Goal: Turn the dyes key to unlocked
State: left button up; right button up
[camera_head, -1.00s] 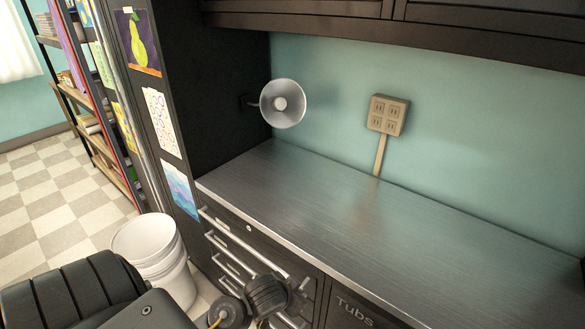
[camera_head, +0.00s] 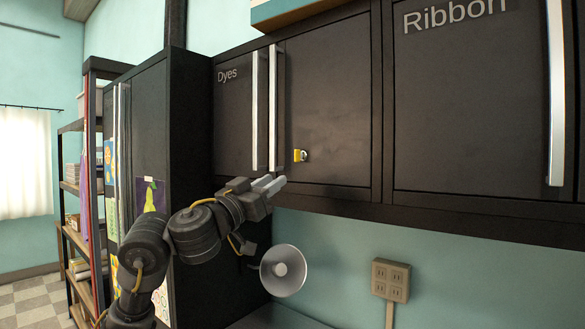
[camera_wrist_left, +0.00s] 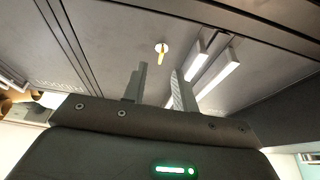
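The dyes key (camera_head: 296,156) is a small yellow tab in a round silver lock on the black cabinet door right of the "Dyes" label. It also shows in the left wrist view (camera_wrist_left: 161,54), ahead of the fingers. My left gripper (camera_head: 273,184) is raised just below and left of the key, apart from it. In the left wrist view the two fingers (camera_wrist_left: 158,84) stand apart with nothing between them. My right gripper is in neither current view.
Two long silver handles (camera_head: 265,110) stand left of the key. A "Ribbon" door (camera_head: 470,110) is to the right. A round metal lamp (camera_head: 283,270) and a wall outlet (camera_head: 390,280) are below the cabinets. A tall dark cabinet (camera_head: 190,120) stands left.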

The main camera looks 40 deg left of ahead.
pick_arm(q)
jog(key=r+p+x, duration=0.2)
jog(key=p+x, duration=0.1)
jog(key=x, duration=0.7)
jog(key=shift+a, duration=0.3)
jog(key=shift+s, duration=0.1)
grip_shut()
